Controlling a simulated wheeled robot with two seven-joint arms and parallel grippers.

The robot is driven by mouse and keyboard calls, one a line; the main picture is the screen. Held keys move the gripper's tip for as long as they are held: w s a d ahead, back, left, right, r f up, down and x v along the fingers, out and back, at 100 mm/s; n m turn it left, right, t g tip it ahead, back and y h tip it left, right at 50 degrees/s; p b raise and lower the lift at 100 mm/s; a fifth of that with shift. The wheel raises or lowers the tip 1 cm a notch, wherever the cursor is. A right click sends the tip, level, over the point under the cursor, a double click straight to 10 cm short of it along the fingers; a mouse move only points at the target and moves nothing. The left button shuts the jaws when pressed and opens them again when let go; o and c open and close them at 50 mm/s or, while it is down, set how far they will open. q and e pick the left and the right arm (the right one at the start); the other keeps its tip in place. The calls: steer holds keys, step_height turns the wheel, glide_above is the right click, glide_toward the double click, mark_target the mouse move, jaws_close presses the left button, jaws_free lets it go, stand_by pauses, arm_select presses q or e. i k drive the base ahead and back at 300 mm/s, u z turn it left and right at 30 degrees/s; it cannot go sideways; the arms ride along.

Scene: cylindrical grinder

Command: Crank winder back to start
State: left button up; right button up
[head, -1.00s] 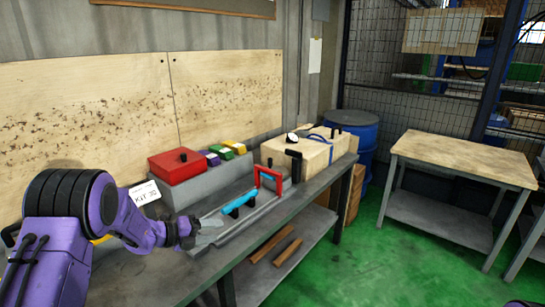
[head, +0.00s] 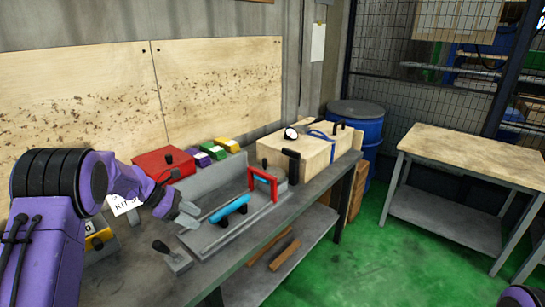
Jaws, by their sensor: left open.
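The winder cannot be picked out for certain. A long grey bench fixture (head: 218,240) carries a bright blue bar handle (head: 230,210) lying along it and an upright red frame handle (head: 263,184) at its far end. A small grey block with a black-knobbed lever (head: 176,258) sits at the fixture's near end. My left gripper (head: 188,214) is open and empty, over the near left end of the fixture, left of the blue handle. Whether it touches the fixture cannot be told. My right gripper is out of view; only a purple piece of me shows at the lower right.
A red box (head: 164,163) and several small coloured blocks stand behind the fixture. A wooden box (head: 308,154) with a dial and black handles sits further along the bench (head: 330,176). A yellow device and a white KIT card are near my left arm. Green floor is open to the right.

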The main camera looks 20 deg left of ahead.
mark_target(278, 172)
steer(key=i, duration=1.55)
